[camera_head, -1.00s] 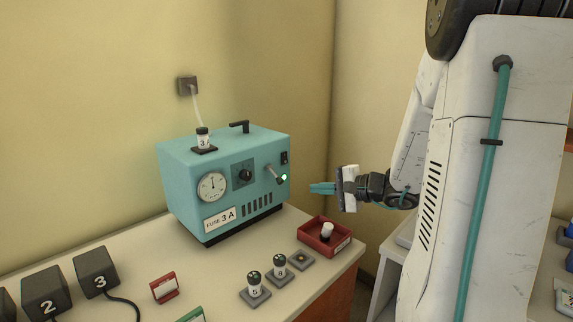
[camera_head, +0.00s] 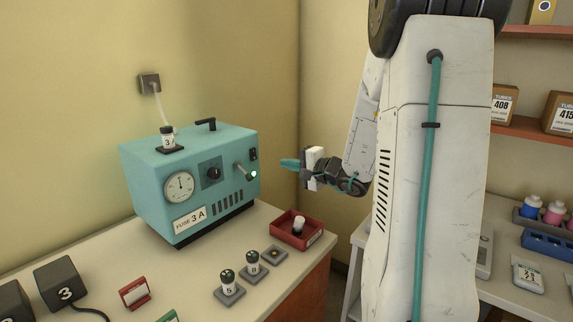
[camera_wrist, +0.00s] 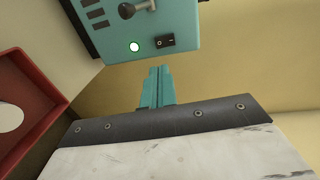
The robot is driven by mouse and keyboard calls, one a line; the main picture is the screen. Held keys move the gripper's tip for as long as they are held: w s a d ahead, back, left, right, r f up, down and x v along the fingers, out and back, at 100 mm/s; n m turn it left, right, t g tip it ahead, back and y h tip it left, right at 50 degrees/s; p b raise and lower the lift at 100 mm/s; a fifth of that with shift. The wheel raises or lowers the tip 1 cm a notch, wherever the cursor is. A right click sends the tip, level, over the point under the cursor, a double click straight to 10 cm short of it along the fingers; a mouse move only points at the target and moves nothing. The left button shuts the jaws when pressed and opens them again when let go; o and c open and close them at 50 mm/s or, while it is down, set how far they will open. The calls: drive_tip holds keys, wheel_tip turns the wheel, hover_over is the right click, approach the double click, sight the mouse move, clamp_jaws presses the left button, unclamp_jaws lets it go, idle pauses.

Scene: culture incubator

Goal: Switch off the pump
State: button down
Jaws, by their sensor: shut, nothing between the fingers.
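A teal box (camera_head: 190,180) labelled FUSE 3 A stands on the bench; no label names it a pump. Its front has a gauge (camera_head: 179,187), a dark knob (camera_head: 210,174), a grey lever (camera_head: 243,170), a lit green lamp (camera_head: 253,174) and a black rocker switch (camera_head: 253,154). The wrist view shows the rocker (camera_wrist: 165,41) beside the lit lamp (camera_wrist: 134,46), with the lever (camera_wrist: 134,9) near the top edge. My gripper (camera_head: 283,163) is shut and empty, just right of the box and apart from it. Its teal fingers (camera_wrist: 157,73) point toward the rocker.
A red tray (camera_head: 288,240) with a white-topped piece sits at the bench's right edge, below my gripper. Fuse-like pieces 5 (camera_head: 229,284) and 8 (camera_head: 253,263) stand in front of the box. Piece 3 (camera_head: 167,140) is on its top, near a black handle (camera_head: 206,124).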

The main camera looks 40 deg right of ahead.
sight(255, 158)
drive_tip(key=x, duration=1.1)
drive_tip(key=shift+a, duration=0.15)
